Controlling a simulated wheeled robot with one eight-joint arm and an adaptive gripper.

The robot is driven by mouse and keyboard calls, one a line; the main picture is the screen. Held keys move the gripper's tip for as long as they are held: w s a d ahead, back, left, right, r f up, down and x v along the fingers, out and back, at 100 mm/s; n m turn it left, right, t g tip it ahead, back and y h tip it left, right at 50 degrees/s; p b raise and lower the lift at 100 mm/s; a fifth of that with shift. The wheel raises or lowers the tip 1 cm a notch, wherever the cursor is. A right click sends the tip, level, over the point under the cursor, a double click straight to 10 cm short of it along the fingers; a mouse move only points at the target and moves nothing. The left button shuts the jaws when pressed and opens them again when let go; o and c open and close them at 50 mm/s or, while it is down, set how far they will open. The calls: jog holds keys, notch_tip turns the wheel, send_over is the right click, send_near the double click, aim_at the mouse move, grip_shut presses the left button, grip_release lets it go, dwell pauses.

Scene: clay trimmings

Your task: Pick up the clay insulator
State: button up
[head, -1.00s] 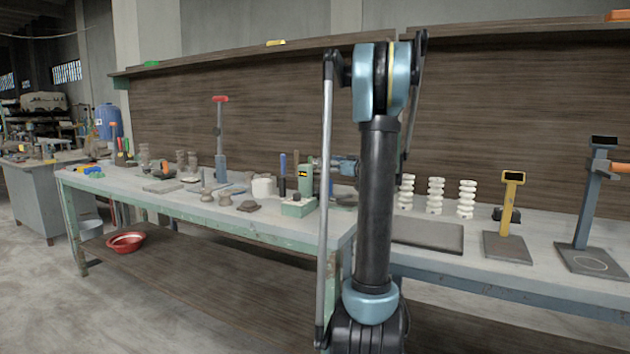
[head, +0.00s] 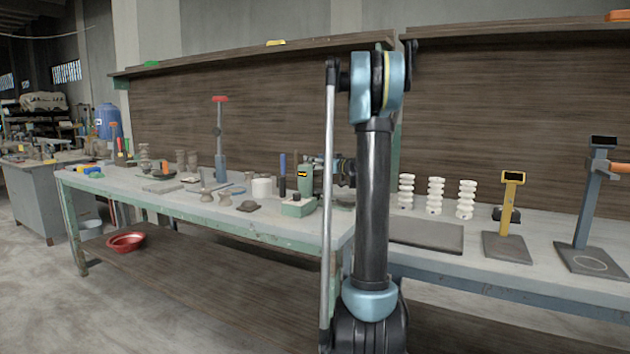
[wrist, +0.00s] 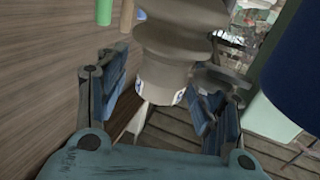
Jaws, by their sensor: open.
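A grey-beige ribbed clay insulator (wrist: 172,45) stands out large in the wrist view, at the top middle. Its narrower lower end lies between and just beyond my gripper's fingers (wrist: 165,98). The fingers are spread, one on each side, and are not closed on it. I cannot tell whether either finger touches it. In the head view, part of my wrist (head: 342,172) shows left of my arm link, but the fingertips cannot be made out. Several grey-brown clay pieces (head: 192,160) stand at the back of the left bench.
A dark blue cylinder (wrist: 295,75) is close on the right in the wrist view. A green device (head: 303,180) and a white cylinder (head: 262,187) stand on the left bench (head: 285,232). White ribbed insulators (head: 435,195) stand on the right bench, beside a bare grey slab (head: 428,235).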

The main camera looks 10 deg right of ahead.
grip_shut()
